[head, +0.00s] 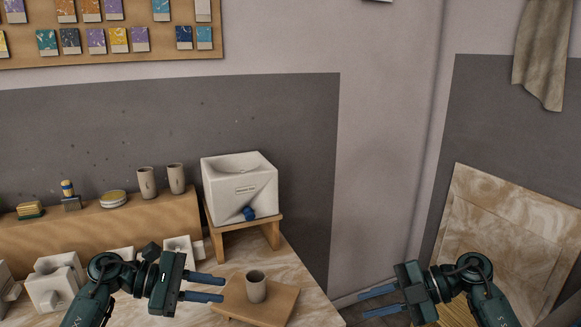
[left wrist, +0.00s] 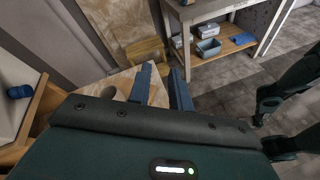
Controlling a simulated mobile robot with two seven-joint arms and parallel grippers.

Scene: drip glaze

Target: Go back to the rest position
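My left gripper (head: 206,288) is open and empty in the head view, its blue fingers apart and pointing right. Just beyond its tips in the picture, a grey-brown cup (head: 256,286) stands upright on a wooden board (head: 277,304). The left wrist view shows the two fingers (left wrist: 162,88) apart with nothing between them, and the cup (left wrist: 109,92) to their left. My right gripper (head: 378,301) is open and empty at the lower right, its fingers pointing left.
A white glaze tank (head: 238,188) with a blue tap stands on a wooden stand (head: 270,234) behind the board. Two cups (head: 162,181) stand on a shelf (head: 130,222) at left. White blocks (head: 55,280) lie at lower left. A marbled panel (head: 510,235) leans at right.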

